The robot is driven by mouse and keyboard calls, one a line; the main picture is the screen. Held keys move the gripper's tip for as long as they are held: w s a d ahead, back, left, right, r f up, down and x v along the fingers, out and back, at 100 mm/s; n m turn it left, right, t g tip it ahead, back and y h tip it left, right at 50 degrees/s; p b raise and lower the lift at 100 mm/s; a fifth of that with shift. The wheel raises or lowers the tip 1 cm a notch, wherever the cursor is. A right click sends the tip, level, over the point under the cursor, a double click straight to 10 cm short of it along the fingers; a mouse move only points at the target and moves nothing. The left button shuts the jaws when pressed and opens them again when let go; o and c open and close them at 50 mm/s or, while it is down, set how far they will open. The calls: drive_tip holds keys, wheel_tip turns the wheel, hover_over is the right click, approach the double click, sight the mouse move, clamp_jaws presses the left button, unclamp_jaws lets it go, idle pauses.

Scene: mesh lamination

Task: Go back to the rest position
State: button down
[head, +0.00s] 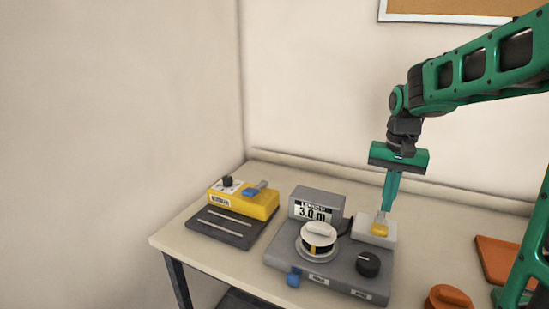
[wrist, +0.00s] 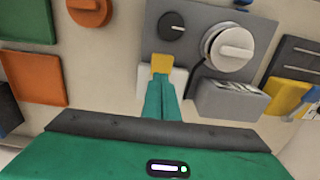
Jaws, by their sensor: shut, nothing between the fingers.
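My gripper (head: 387,207) is green and points down, with its fingers closed together and nothing between them. Its tips are at or just above a yellow piece (head: 379,230) on a light block (head: 361,228) at the right side of the grey machine (head: 340,276). I cannot tell whether they touch. In the wrist view the shut fingers (wrist: 160,84) end at the yellow piece (wrist: 161,63), with the light block (wrist: 178,79) around it. The grey machine has a display reading 3.0 m (head: 314,211), a white round knob (head: 318,236), a black knob (head: 368,264) and a blue part (head: 294,277).
A yellow device (head: 243,203) with a black knob and a blue lever sits on a dark plate (head: 222,228) at the left. An orange tray (head: 497,258) and an orange round piece (head: 447,298) lie at the right. The wall stands close behind the table (head: 190,243).

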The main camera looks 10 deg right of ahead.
drive_tip(key=s+d+f, duration=0.1)
drive_tip(key=s+f, duration=0.1)
drive_tip(key=s, duration=1.1)
drive_tip(key=s+d+f, duration=0.2)
drive_tip(key=s, duration=1)
drive_tip(key=shift+s+f, duration=0.25)
drive_tip(key=shift+s, duration=0.1)
drive_tip(key=shift+d, duration=0.1)
drive_tip(key=shift+w+f, duration=0.25)
drive_tip(key=shift+w, duration=0.35)
drive_tip(key=shift+s, duration=0.1)
